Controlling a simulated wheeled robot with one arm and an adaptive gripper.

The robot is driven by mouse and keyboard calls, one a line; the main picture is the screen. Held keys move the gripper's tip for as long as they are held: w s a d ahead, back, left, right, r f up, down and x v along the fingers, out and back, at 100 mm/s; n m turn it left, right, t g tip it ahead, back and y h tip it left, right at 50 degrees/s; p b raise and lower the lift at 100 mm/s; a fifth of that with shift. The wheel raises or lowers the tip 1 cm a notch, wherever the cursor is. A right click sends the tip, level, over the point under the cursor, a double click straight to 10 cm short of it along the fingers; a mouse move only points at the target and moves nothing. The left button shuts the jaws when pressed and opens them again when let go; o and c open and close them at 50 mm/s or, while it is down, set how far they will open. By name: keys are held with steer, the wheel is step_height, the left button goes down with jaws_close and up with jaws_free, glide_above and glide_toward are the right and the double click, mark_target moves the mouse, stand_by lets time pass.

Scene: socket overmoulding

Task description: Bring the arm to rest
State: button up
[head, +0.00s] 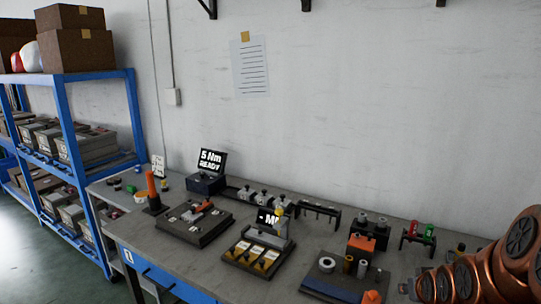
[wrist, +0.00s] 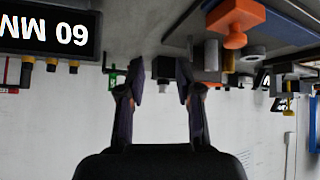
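In the wrist view, which looks upside down, my gripper (wrist: 160,75) has its two dark fingers apart. Nothing is held between them; a small grey piece seen in the gap appears to lie beyond the fingertips. In the head view my copper-coloured arm (head: 490,265) reaches in at the lower right corner, over the right end of the workbench. My gripper cannot be made out clearly there. The workbench (head: 215,270) is grey with a blue front.
On the bench stand a "5 Nm READY" box (head: 207,180), a dark fixture tray (head: 193,222), an orange block (head: 367,242) and a small rack (head: 418,238) with red and green pieces. A "60 MM" display (wrist: 45,33) is close in the wrist view. Blue shelving (head: 100,75) stands left.

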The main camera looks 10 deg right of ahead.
steer(key=s+a+r+n+g+y, duration=0.1)
steer(key=s+a+g, duration=0.4)
steer(key=s+a, duration=0.7)
steer(key=s+a+r+n+g+y+p, duration=0.1)
steer(key=s+a+r+g, duration=0.3)
steer(key=s+a, duration=0.9)
steer(key=shift+s+r+n+g+y, duration=0.4)
steer(key=shift+s+g+y, duration=0.1)
steer(key=shift+s, duration=0.65)
